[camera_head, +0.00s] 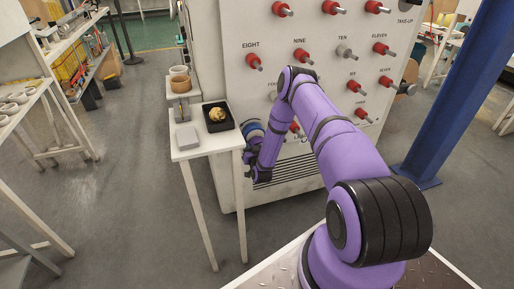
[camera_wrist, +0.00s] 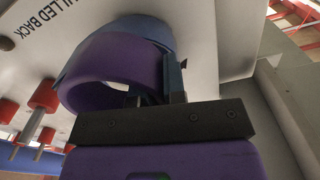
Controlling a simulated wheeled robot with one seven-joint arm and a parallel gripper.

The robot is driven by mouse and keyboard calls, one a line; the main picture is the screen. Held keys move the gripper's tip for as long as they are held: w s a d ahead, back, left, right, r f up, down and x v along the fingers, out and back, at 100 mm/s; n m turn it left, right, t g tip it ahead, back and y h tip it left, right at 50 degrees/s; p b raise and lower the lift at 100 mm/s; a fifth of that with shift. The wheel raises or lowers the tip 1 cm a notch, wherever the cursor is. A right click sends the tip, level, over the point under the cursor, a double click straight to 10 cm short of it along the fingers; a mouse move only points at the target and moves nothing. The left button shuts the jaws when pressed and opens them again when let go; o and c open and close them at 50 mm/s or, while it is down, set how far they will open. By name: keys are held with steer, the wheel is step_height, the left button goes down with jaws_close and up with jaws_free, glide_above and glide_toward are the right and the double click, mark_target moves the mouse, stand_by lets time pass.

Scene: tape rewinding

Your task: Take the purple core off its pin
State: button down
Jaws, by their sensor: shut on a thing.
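The purple core (camera_wrist: 108,62) is a hollow ring in the wrist view, with a blue band around its far side. My gripper (camera_wrist: 170,82) is shut on the ring's right-hand wall. The core is close to the white panel (camera_wrist: 215,40); I cannot tell whether a pin is still inside it. In the head view my gripper (camera_head: 251,155) is low at the machine's front, beside the small white table. A blue round part (camera_head: 252,128) shows there, partly hidden by my arm.
Red pins (camera_wrist: 44,95) stick out at the left of the wrist view. The small white table (camera_head: 190,148) holds a black tray (camera_head: 209,126) with a yellowish object and a grey block (camera_head: 187,138). A blue post (camera_head: 440,95) stands at right.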

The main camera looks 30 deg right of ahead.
mark_target(248, 137)
steer(key=shift+r, duration=0.7)
step_height(248, 137, up, 2)
steer(key=shift+r, duration=0.2)
steer(key=v, duration=1.8)
